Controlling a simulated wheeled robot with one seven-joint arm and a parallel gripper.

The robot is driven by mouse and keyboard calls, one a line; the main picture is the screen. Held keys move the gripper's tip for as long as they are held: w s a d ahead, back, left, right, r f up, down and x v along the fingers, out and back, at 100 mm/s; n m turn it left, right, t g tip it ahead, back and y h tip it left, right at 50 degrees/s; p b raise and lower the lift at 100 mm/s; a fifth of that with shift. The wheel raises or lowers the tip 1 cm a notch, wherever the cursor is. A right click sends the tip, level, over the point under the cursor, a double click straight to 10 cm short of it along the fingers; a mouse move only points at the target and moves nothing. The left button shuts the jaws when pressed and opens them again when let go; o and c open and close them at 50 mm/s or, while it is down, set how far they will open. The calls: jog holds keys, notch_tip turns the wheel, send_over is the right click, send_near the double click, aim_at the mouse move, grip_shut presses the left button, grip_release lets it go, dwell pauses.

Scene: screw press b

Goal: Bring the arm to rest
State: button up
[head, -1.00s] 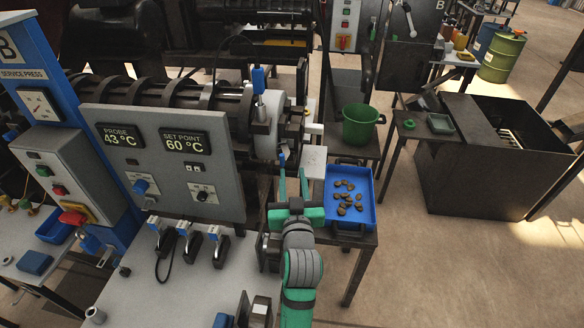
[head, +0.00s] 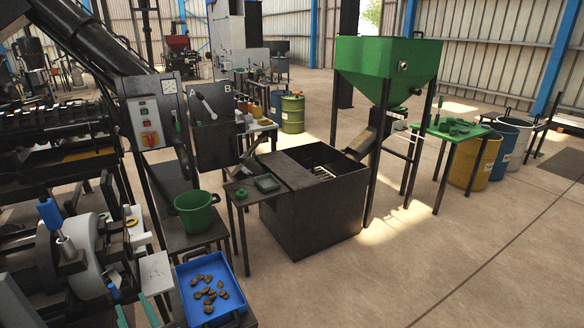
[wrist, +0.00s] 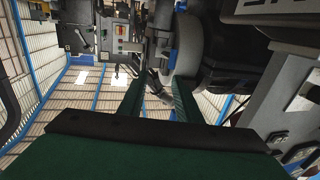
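My gripper (head: 135,312) shows only by its green fingers at the bottom left of the head view, beside the blue tray and below the white block. In the wrist view, the gripper (wrist: 160,82) has its two green fingers apart with nothing held between them. The rest of my arm is outside the head view. The wrist camera looks past the fingers towards a grey round machine part (wrist: 190,55) and the hall's wall panels.
A blue tray (head: 238,304) with several brown lumps stands near my gripper. A white block (head: 156,274) is close above the fingers. A green bucket (head: 196,211), a dark open bin (head: 311,217) and a green hopper (head: 387,70) stand farther off. Floor at right is clear.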

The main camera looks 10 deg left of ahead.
jog(key=s+d+f+m+t+h, duration=0.1)
jog(key=d+f+m+t+h, duration=0.15)
jog(key=d+f, duration=0.4)
jog(key=d+f+m+t+h, duration=0.1)
jog(key=d+f+m+h, duration=0.2)
jog(key=d, duration=0.7)
jog(key=s+d+f+m+t+h, duration=0.1)
jog(key=d+f+h, duration=0.1)
jog(key=d+f, duration=0.6)
jog(key=s+d+m+h, duration=0.4)
jog(key=s+d+h, duration=0.3)
jog(key=s+d, duration=1.2)
jog(key=shift+s+d+f, duration=0.2)
jog(key=shift+s, duration=0.75)
